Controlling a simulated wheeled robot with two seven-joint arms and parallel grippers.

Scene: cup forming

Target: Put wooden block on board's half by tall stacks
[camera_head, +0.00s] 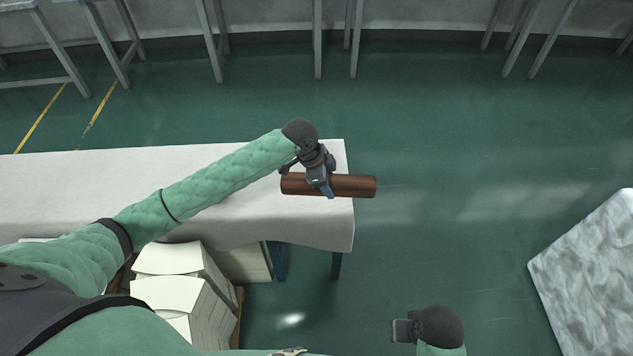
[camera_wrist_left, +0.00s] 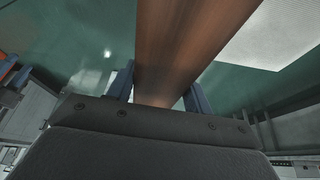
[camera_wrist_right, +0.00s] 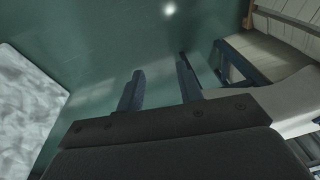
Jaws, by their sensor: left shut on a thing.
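The wooden block (camera_head: 352,186) is a long, dark brown bar. My left gripper (camera_head: 327,188) is shut on it near its middle, over the right end of the white-topped table (camera_head: 230,215). The block's right end sticks out past the table edge. In the left wrist view the block (camera_wrist_left: 185,45) runs up between the two blue fingers (camera_wrist_left: 160,88). My right gripper (camera_wrist_right: 158,88) is open and empty over the green floor; in the head view only its dark wrist end (camera_head: 405,330) shows at the bottom. I cannot make out the board or the tall stacks by name.
Stacks of white paper or card (camera_head: 175,260) stand below the table's front edge at the left. A grey-white marbled slab (camera_head: 595,270) lies at the right. Grey table legs (camera_head: 318,40) line the back. The green floor (camera_head: 450,150) between is clear.

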